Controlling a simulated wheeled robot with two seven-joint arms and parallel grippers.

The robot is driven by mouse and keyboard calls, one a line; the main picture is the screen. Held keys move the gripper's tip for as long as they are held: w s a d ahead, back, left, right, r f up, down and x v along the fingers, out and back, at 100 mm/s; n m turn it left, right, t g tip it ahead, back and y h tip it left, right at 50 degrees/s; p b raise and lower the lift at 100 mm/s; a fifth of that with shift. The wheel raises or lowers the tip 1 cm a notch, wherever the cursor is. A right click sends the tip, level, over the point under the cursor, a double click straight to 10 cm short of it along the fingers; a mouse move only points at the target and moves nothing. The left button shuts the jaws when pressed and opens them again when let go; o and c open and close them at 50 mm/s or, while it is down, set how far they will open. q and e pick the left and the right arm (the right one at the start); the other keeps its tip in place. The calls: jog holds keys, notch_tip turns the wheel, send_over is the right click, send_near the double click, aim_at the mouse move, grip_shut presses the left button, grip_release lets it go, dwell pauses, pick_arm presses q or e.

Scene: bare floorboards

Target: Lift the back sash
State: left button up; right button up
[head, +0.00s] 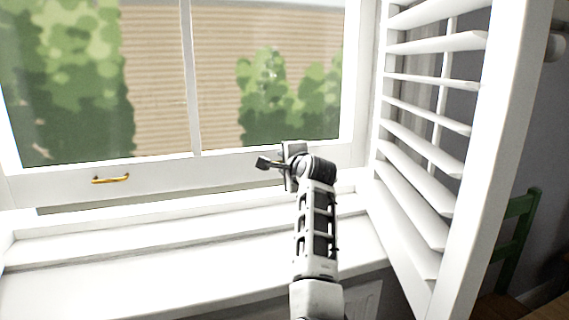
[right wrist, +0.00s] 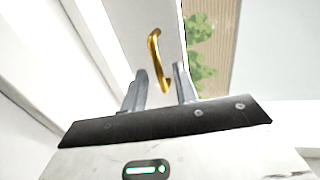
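The white-framed window sash (head: 60,186) spans the head view, with a thin dark strip under the left part of its bottom rail. A brass handle (head: 110,179) is on the left of that rail. My right gripper (head: 268,163) is at the right part of the rail. In the right wrist view, its two fingers (right wrist: 160,70) are apart, with a brass handle (right wrist: 155,50) on the white rail appearing between and beyond them. I see no finger closed on the handle. In the head view my gripper hides that handle. My left gripper is not in view.
A white louvred shutter (head: 430,125) stands open close to the right of my right arm. A white sill (head: 150,275) lies below the window. A green chair (head: 518,240) is at the far right. The sill left of my arm is clear.

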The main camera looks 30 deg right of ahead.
grip_shut()
jog(key=shift+r+p, duration=0.4)
jog(key=shift+p, duration=0.05)
pick_arm(q)
jog(key=p, duration=0.2)
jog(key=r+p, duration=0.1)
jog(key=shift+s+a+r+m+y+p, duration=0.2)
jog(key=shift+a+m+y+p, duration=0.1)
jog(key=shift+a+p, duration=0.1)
pick_arm(e)
notch_tip(320, 180, up, 4)
jog(key=shift+f, duration=0.1)
grip_release()
jog(key=shift+f, duration=0.1)
